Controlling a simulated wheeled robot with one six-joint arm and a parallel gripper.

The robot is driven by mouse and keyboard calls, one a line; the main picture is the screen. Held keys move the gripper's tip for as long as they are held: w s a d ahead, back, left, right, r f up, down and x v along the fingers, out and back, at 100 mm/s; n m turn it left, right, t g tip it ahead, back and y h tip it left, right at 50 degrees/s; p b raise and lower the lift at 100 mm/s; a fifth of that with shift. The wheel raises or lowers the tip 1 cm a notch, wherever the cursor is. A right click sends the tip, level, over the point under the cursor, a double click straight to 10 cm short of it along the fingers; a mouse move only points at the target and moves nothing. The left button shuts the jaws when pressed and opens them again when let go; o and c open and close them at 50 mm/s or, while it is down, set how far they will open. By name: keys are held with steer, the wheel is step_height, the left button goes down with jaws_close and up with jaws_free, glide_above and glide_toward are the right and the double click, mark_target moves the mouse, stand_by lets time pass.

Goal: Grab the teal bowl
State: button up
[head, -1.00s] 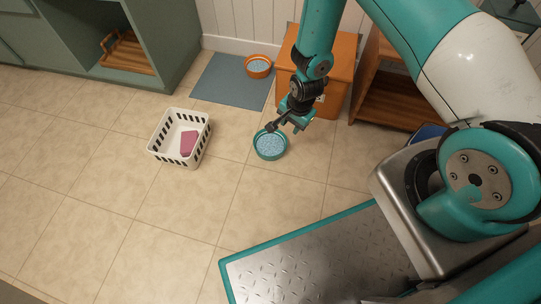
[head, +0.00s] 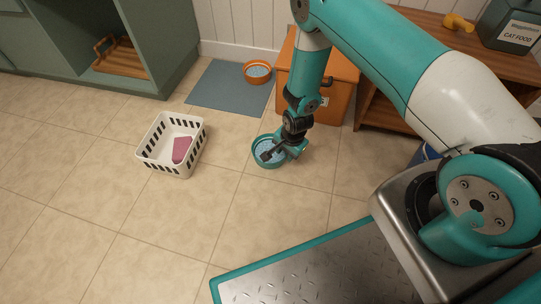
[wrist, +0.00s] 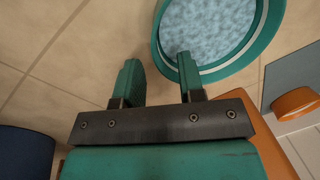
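The teal bowl (head: 257,161), filled with a pale blue speckled content, stands on the tiled floor. In the wrist view the bowl (wrist: 212,75) is at the top, its lower left rim near my fingers. My gripper (head: 271,154) is low at the bowl in the head view. In the wrist view my gripper (wrist: 158,64) is open with nothing held. Its right finger overlaps the bowl's rim and its left finger lies outside the bowl, over the floor. I cannot tell whether either finger touches the bowl.
An orange bowl (head: 257,73) sits on a blue-grey mat (head: 225,89). A white slotted basket (head: 160,160) holding a pink item (head: 181,149) stands to the left. An orange box (head: 339,78) and a wooden shelf unit (head: 430,35) are behind my arm. Floor left of the teal bowl is clear.

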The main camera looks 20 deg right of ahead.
mark_target(284, 158)
steer(key=f+b, duration=0.2)
steer(key=f, duration=0.1)
steer(key=f+b, duration=0.1)
steer(key=shift+w+a+f, duration=0.2)
steer(key=shift+a+f, duration=0.1)
steer(key=shift+a, duration=0.05)
steer(key=shift+r, duration=0.15)
steer(key=shift+c, duration=0.4)
jaws_close()
